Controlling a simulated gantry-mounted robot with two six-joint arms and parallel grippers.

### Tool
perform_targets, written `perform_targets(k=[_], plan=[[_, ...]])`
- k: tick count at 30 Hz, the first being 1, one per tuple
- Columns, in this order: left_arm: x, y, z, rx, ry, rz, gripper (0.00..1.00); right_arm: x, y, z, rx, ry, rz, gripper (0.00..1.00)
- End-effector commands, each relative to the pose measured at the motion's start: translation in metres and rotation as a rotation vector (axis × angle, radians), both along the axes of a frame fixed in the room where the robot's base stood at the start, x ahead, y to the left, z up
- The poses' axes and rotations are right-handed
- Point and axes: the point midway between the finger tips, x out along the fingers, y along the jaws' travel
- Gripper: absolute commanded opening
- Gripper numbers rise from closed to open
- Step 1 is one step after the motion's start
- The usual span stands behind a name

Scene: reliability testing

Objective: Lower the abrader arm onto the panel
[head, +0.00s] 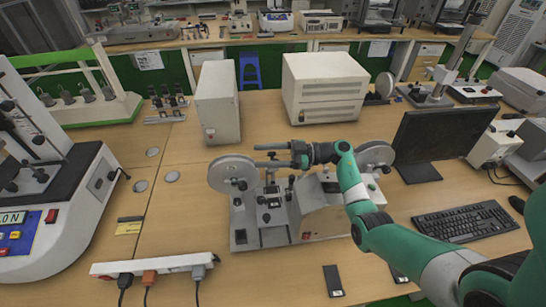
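The abrader (310,222) stands on the wooden table in the middle of the head view, with a white disc (232,174) at its left and another white disc (375,156) at its right. Small dark clamps and a silver post stand between the discs. My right gripper (292,155) reaches in from the right and is above the machine's middle. Two thin grey bars lie level at its left end; I cannot tell which are fingers and which is the abrader arm. The panel cannot be made out clearly. My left gripper is out of view.
A monitor (432,143) and keyboard (466,222) stand to the right. Two pale boxes (218,100) (325,87) stand behind the abrader. A power strip (150,264) lies at front left, beside a large tester (70,215). The table left of the abrader is mostly clear.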

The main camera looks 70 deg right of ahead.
Motion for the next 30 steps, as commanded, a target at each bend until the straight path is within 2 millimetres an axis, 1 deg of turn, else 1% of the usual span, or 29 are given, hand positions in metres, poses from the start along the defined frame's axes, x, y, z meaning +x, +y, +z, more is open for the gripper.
perform_targets(k=[1, 3, 5, 6, 12, 18, 21, 25, 30], plan=[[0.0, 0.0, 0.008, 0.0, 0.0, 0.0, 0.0, 0.0, 0.0, 0.013, -0.004, -0.002, 0.0, 0.62], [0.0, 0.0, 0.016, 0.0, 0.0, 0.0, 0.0, -0.001, 0.001, 0.029, -0.004, -0.002, 0.0, 0.62], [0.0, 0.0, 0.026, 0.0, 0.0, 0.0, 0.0, -0.008, 0.009, 0.041, -0.003, -0.002, -0.001, 0.62], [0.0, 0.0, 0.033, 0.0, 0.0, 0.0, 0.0, -0.013, 0.014, 0.05, -0.004, -0.002, -0.001, 0.62], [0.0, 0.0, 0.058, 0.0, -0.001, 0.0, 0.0, -0.039, 0.042, 0.09, -0.002, 0.0, -0.001, 0.62], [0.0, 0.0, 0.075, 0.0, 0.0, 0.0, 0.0, -0.072, 0.079, 0.109, 0.0, 0.0, -0.001, 0.62], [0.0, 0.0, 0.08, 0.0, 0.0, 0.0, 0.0, -0.084, 0.092, 0.115, 0.0, 0.0, -0.002, 0.62], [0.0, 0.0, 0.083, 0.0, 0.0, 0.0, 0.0, -0.093, 0.101, 0.12, 0.0, 0.0, -0.001, 0.62], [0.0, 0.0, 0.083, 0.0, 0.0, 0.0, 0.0, -0.095, 0.104, 0.12, 0.001, 0.0, 0.0, 0.62]])
